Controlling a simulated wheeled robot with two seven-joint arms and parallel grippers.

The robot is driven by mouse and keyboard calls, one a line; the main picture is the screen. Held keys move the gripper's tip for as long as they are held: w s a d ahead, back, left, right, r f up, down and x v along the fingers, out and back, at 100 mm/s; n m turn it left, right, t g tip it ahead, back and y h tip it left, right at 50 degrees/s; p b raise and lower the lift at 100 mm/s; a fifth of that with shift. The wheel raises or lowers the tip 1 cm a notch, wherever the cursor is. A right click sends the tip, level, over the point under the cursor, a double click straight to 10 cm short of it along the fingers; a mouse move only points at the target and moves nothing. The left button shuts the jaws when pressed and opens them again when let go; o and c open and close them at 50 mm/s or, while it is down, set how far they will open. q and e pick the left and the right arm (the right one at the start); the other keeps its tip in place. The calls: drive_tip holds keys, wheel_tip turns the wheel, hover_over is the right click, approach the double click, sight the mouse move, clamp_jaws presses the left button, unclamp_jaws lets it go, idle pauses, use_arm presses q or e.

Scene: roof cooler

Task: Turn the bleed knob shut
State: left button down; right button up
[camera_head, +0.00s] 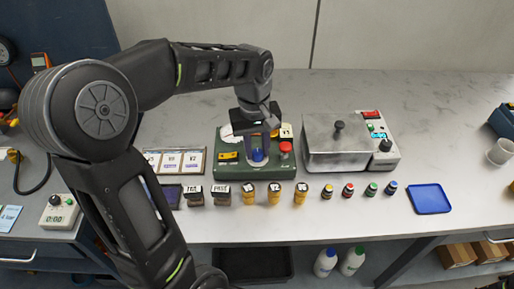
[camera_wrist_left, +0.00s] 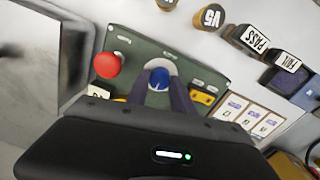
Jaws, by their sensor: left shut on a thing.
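The bleed knob appears to be the blue knob (camera_head: 257,155) on the green panel unit (camera_head: 228,174) in the middle of the bench. In the left wrist view the blue knob (camera_wrist_left: 160,78) sits in a pale round collar on the green panel (camera_wrist_left: 130,50). My left gripper (camera_head: 258,146) reaches down over it from above. In the left wrist view its fingers (camera_wrist_left: 162,92) stand on either side of the blue knob and are shut on it. The knob's marker and angle are too small to read. My right gripper is not in view.
A red mushroom button (camera_head: 285,148) stands right beside the knob. A steel box with a lid (camera_head: 338,140) is to the right. Labelled stamps, caps and small bottles line the front, with a blue tray (camera_head: 429,198) at the right. The bench behind is clear.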

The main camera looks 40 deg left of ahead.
sight(256, 152)
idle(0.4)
use_arm(q)
drive_tip(key=c, duration=1.1)
unclamp_jaws()
drive_tip(key=shift+r, duration=0.1)
drive_tip(key=shift+s+a+r, duration=0.1)
drive_tip(key=shift+r, duration=3.75)
